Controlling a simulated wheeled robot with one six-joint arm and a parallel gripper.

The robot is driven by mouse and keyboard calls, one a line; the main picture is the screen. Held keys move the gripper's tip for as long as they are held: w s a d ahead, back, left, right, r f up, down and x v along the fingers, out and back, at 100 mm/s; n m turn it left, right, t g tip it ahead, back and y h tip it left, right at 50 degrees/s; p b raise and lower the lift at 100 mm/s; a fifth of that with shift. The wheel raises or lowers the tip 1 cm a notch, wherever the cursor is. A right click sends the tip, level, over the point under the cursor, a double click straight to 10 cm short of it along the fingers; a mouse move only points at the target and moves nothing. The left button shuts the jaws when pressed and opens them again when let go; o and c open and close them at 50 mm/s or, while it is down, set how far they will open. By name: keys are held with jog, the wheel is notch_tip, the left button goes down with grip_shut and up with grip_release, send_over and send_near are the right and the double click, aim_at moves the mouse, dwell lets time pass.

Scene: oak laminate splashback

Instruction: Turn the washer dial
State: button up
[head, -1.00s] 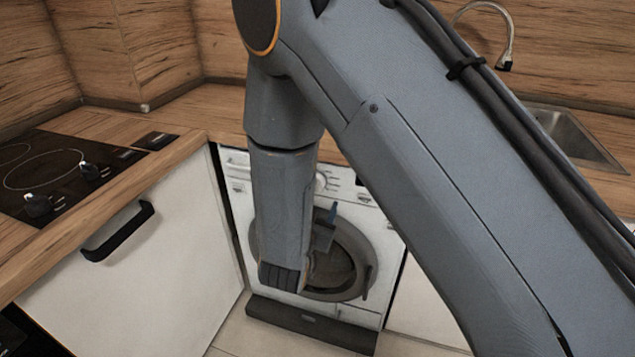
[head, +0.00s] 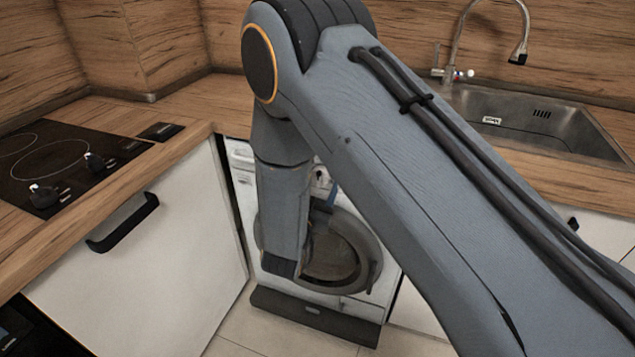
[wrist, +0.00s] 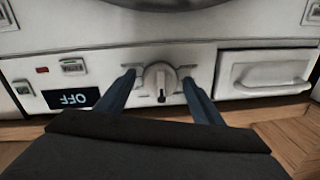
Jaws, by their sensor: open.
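The washer (head: 385,226) stands under the wooden counter, its round door facing me in the head view. In the wrist view, which shows the washer upside down, the washer dial (wrist: 160,80) is a round, light knob with a dark mark on its bar. My gripper (wrist: 159,76) is open, with one dark blue finger on each side of the dial. A gap shows between each finger and the knob, and I cannot tell contact in depth. In the head view my arm covers much of the washer's panel, and the dial is mostly hidden.
A display reading OFF (wrist: 70,98) and a detergent drawer (wrist: 265,74) flank the dial on the panel. A cabinet with a black handle (head: 124,222) and a hob (head: 62,162) are at left. A sink (head: 530,125) is at right.

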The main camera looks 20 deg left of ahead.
jog(key=shift+c, duration=0.4)
jog(key=c, duration=1)
jog(key=shift+o, duration=0.2)
jog(key=shift+n, duration=0.3)
jog(key=n+p, duration=0.2)
jog(key=n, duration=0.1)
jog(key=shift+r+n, duration=0.1)
jog(key=shift+n, duration=0.2)
jog(key=shift+d+n+g+p, duration=0.1)
jog(key=shift+n+g+p, duration=0.2)
jog(key=shift+n+p, duration=1.3)
jog(key=shift+n+b, duration=0.55)
jog(key=shift+n, duration=0.15)
jog(key=o, duration=1)
